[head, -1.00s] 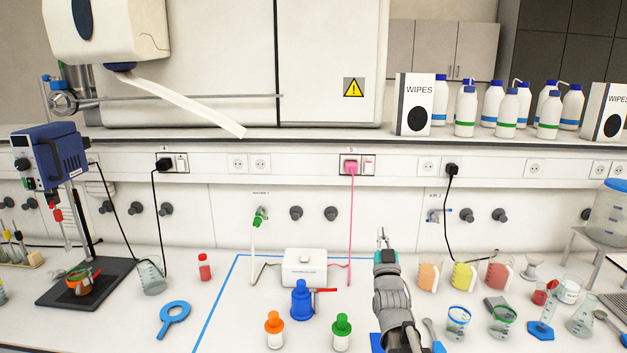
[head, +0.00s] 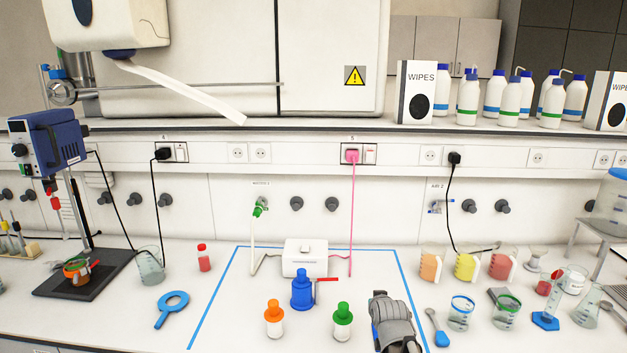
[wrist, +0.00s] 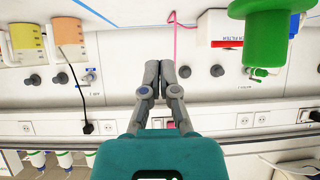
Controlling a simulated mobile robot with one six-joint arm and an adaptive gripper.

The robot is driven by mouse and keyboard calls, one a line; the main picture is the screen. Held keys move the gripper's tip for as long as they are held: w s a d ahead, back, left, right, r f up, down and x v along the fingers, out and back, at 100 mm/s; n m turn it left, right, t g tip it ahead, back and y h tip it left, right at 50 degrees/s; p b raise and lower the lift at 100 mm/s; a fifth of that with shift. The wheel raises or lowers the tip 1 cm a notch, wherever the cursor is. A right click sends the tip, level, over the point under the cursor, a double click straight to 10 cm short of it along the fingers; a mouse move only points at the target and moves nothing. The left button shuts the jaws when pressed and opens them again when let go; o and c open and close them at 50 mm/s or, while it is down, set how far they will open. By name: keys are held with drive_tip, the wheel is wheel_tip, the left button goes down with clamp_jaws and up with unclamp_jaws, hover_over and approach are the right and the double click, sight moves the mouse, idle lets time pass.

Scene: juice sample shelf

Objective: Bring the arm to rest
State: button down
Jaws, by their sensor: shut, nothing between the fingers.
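My gripper (wrist: 159,72) shows in the wrist view with its two grey fingers together and nothing between them. It points over the bench toward the wall panel, and the wrist picture is upside down. The green cap also looms close at the upper right of the wrist view (wrist: 262,35), apart from the fingers.
A blue bottle (head: 302,290) and an orange-capped bottle (head: 274,318) stand left of my arm, before a white box (head: 305,259). Orange (head: 430,266), yellow (head: 465,267) and red (head: 502,266) beakers stand to the right. A pink cable (head: 351,215) hangs behind.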

drive_tip(key=s+f+g, duration=0.2)
drive_tip(key=s+f, duration=0.1)
drive_tip(key=s+f+g+b, duration=0.1)
drive_tip(key=s+f+g, duration=0.1)
drive_tip(key=s+f, duration=0.1)
drive_tip(key=s+f+g+b, duration=0.1)
drive_tip(key=s+f+g, duration=0.1)
drive_tip(key=s, duration=0.1)
drive_tip(key=shift+a+f, duration=0.3)
drive_tip(key=shift+f, duration=0.1)
drive_tip(key=s+f+g+b, duration=0.1)
drive_tip(key=s+f+g, duration=0.2)
drive_tip(key=s, duration=0.6)
drive_tip(key=shift+s+d+f+g, duration=0.2)
drive_tip(key=shift+s+g, duration=0.15)
drive_tip(key=shift+g, duration=0.85)
drive_tip(key=shift+a, duration=0.1)
